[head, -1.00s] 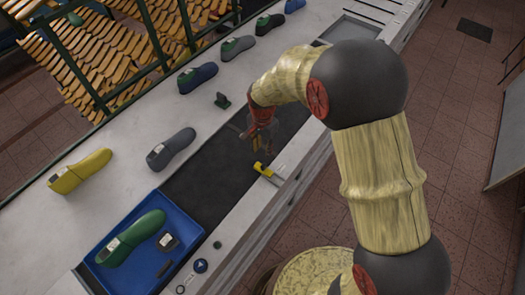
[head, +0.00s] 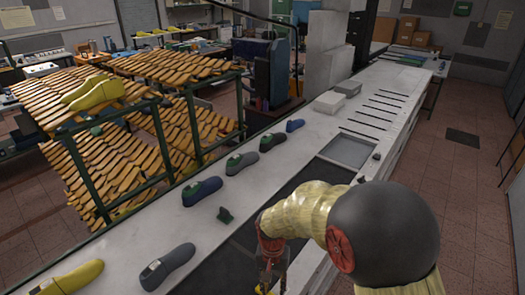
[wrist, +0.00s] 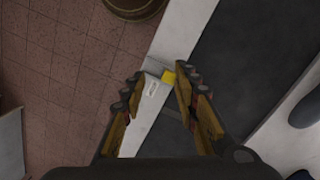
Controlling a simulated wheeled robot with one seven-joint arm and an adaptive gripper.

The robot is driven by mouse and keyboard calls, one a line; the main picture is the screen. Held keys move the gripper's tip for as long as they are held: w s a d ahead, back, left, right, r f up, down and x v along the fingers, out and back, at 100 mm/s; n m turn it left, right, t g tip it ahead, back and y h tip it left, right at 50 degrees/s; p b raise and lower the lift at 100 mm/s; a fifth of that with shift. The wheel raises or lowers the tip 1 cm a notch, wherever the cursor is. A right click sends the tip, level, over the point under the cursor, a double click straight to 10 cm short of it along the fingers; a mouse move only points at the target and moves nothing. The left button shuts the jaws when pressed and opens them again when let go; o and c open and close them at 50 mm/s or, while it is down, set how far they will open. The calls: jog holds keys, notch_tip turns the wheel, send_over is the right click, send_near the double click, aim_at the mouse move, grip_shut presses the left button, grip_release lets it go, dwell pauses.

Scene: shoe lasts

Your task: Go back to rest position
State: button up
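My gripper (head: 270,278) hangs over the dark strip of the long bench at the lower edge of the head view. In the wrist view my gripper (wrist: 158,85) has its fingers spread apart, with nothing held between them. Shoe lasts stand in a row on the bench: a yellow one (head: 75,277), a grey one (head: 167,267), a dark blue one (head: 202,190), and several smaller ones farther back.
A rack of wooden lasts (head: 150,120) stands left of the bench. Grey blocks (head: 330,102) lie farther along. The tiled floor (head: 465,195) right of the bench is mostly clear.

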jog(key=s+d+r+n+t+b, duration=0.1)
jog(key=s+d+r+t+b, duration=0.2)
jog(key=s+d+r+b, duration=0.3)
jog(key=s+d+r+n+t+b, duration=0.1)
jog(key=s+d+r+t+b, duration=0.3)
jog(key=s+d+b, duration=0.5)
notch_tip(320, 180, up, 2)
jog(key=shift+s+d+r, duration=0.15)
jog(key=shift+s+d, duration=0.15)
jog(key=shift+s, duration=0.55)
